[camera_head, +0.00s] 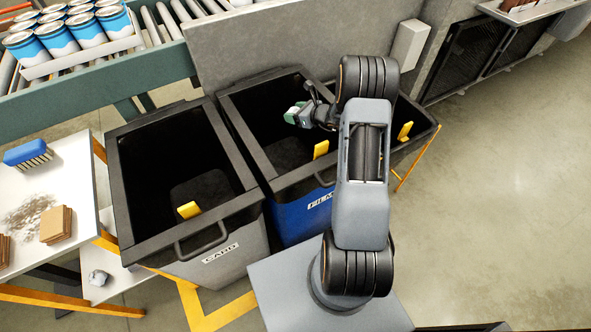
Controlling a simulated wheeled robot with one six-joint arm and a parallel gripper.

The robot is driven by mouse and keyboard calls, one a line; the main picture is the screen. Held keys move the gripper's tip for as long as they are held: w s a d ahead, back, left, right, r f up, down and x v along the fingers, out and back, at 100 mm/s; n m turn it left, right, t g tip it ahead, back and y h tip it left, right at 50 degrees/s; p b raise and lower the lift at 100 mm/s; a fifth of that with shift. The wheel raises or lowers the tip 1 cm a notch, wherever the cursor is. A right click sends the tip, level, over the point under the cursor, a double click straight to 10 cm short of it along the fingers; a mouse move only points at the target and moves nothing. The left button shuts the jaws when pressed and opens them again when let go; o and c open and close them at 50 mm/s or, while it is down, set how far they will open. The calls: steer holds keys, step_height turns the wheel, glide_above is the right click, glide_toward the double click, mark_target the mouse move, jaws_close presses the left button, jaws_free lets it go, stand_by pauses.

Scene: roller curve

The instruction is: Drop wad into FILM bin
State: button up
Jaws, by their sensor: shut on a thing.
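The wad is above the bin's dark opening, below or near rim height; I cannot tell exactly. My fingers are small and partly hidden by the wrist. The FILM label is partly covered by my arm. The bin has a yellow tab at its inner front.
The grey CARD bin (122,152) stands left of the FILM bin. Another bin (428,133) shows at right, partly behind my arm. A bench (80,170) at left holds a blue brush (27,151) and brown blocks (56,224). A crumpled pale lump (97,278) lies on its lower shelf. Floor is clear at right.

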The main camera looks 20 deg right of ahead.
steer(key=o, duration=1)
steer(key=shift+c, duration=0.2)
steer(key=v, duration=1.3)
steer(key=shift+s, duration=0.35)
steer(key=shift+d, duration=0.1)
